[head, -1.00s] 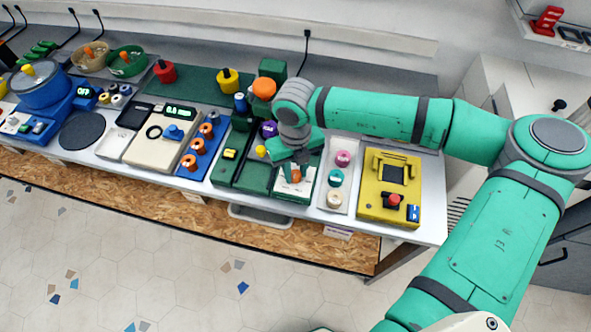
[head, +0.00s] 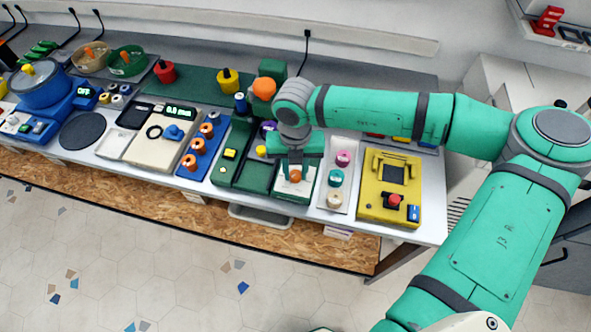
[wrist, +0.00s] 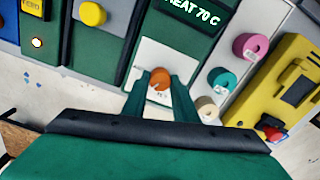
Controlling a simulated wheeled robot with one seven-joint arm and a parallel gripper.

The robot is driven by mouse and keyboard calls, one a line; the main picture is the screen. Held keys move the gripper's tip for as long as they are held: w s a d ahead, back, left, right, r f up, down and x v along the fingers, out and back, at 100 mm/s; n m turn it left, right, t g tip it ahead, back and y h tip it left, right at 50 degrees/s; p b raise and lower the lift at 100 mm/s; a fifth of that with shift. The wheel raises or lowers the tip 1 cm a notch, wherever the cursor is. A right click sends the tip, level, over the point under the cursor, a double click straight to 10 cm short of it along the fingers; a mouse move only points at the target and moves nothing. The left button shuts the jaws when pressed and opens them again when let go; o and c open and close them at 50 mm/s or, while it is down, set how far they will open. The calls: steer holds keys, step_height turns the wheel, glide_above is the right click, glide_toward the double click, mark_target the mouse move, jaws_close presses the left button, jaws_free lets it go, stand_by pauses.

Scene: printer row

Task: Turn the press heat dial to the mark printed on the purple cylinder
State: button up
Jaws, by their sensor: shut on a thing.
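The orange heat dial (wrist: 159,78) sits on a white panel (wrist: 180,62) of the green press, also in the head view (head: 295,176). My gripper (wrist: 160,86) is shut on this dial, one finger on each side; it shows over the press in the head view (head: 296,166). The press display (wrist: 194,12) reads "HEAT 70 C", its top cut by the frame edge. A purple cylinder (head: 267,127) stands behind my gripper in the head view, mostly hidden; its printed mark cannot be read. It does not show clearly in the wrist view.
Pink, teal and cream spools (head: 343,158) stand in a tray right of the press. A yellow machine with a red button (head: 393,200) is farther right. A yellow knob (head: 261,151) lies close left of my gripper. The floor in front is clear.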

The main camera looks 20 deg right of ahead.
mark_target(294, 174)
steer(key=shift+w+r, duration=0.1)
steer(key=o, duration=1)
steer(key=shift+o, duration=0.2)
step_height(294, 174, up, 11)
steer(key=shift+a+f, duration=0.1)
steer(key=shift+f, duration=0.1)
